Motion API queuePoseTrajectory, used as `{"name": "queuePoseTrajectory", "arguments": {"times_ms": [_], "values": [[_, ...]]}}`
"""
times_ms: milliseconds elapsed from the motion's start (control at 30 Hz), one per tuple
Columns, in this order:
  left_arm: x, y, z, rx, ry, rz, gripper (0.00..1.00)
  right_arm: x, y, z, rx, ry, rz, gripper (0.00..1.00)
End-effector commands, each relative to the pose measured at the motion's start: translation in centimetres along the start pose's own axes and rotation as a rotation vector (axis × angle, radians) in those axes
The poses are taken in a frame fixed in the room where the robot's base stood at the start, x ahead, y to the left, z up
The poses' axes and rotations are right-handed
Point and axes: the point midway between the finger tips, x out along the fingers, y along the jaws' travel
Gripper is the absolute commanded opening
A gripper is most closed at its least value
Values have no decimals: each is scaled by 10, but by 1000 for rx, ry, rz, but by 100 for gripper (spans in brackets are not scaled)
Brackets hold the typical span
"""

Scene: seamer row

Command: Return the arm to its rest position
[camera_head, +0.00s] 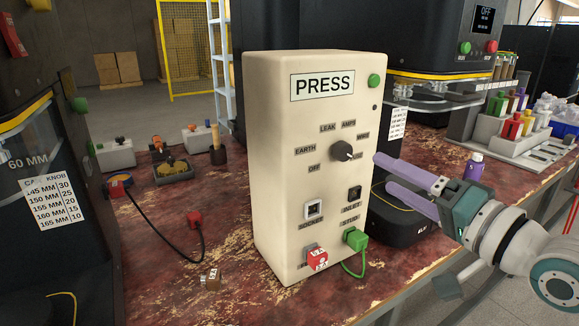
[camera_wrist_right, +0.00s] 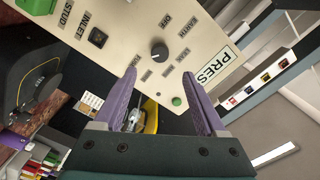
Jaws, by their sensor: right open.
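My right gripper (camera_head: 405,182) is at the right of the cream PRESS box (camera_head: 290,130), its two purple fingers apart and empty. In the right wrist view the open fingers (camera_wrist_right: 163,100) point toward the face of the box (camera_wrist_right: 130,22), near the dark knob (camera_wrist_right: 159,52) and the green button (camera_wrist_right: 177,101). In the head view the knob (camera_head: 343,151) sits left of the fingertips, with nothing between the fingers. I cannot tell the exact gap to the box. My left gripper is not in view.
A green plug (camera_head: 355,240) and a red plug (camera_head: 316,259) sit low on the box. A black cable (camera_head: 165,222) and a small brass piece (camera_head: 211,280) lie on the worn red table (camera_head: 190,245). A purple bottle (camera_head: 474,167) and vial racks (camera_head: 490,127) stand at right.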

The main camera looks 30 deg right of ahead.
Motion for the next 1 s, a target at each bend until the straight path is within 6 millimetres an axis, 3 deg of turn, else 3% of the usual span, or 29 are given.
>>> {"name": "queuePoseTrajectory", "arguments": {"times_ms": [633,733,833,900,1000], "values": [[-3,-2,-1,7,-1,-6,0,-4,-3,6,-11,-21,12,74],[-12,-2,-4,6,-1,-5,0,-8,-11,32,-61,-105,60,74],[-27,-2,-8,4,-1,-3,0,-21,-26,74,-172,-258,137,74],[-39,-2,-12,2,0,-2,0,-37,-40,104,-282,-388,195,74],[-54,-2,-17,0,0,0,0,-67,-57,133,-454,-569,273,74]]}}
